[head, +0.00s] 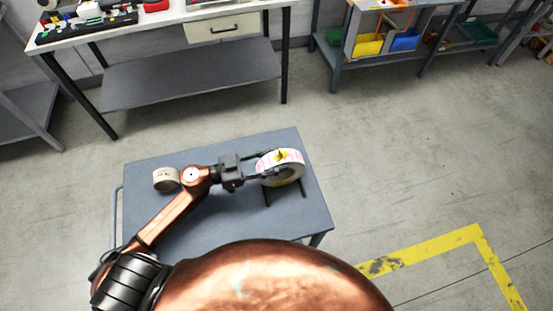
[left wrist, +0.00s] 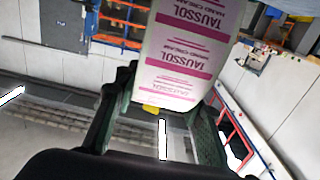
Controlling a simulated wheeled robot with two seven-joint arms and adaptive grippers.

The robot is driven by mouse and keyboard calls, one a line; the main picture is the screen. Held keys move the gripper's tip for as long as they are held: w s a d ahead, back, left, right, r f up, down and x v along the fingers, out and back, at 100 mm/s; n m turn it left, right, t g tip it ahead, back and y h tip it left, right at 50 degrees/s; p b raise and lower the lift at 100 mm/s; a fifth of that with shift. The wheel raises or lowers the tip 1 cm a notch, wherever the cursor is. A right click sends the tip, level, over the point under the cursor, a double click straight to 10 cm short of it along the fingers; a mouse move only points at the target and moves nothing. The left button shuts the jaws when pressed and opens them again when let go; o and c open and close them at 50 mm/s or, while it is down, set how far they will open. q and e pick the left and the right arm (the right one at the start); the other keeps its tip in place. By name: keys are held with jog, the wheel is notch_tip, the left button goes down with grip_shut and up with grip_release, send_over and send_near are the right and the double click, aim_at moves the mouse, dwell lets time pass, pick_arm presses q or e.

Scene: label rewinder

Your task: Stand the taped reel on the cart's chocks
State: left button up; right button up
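The taped reel (head: 282,157) is white with pink print and a yellow patch on its rim. It is upright over the two dark chocks (head: 268,197) on the cart (head: 225,229); I cannot tell whether it rests on them. My left gripper (head: 268,174) reaches it from the left, a finger on each side. My right gripper is out of view.
A smaller pale roll (head: 165,179) lies on the cart's left side, behind my arm. A workbench (head: 190,15) stands at the back left, and a shelf with yellow and blue bins (head: 368,45) at the back right. The floor right of the cart is clear, with yellow tape (head: 425,248).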

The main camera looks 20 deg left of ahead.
pick_arm(q)
jog(key=o, duration=0.5)
jog(key=shift+f, duration=0.1)
jog(key=shift+a, duration=0.1)
jog(key=v, duration=1.1)
jog(key=shift+s+a, duration=0.25)
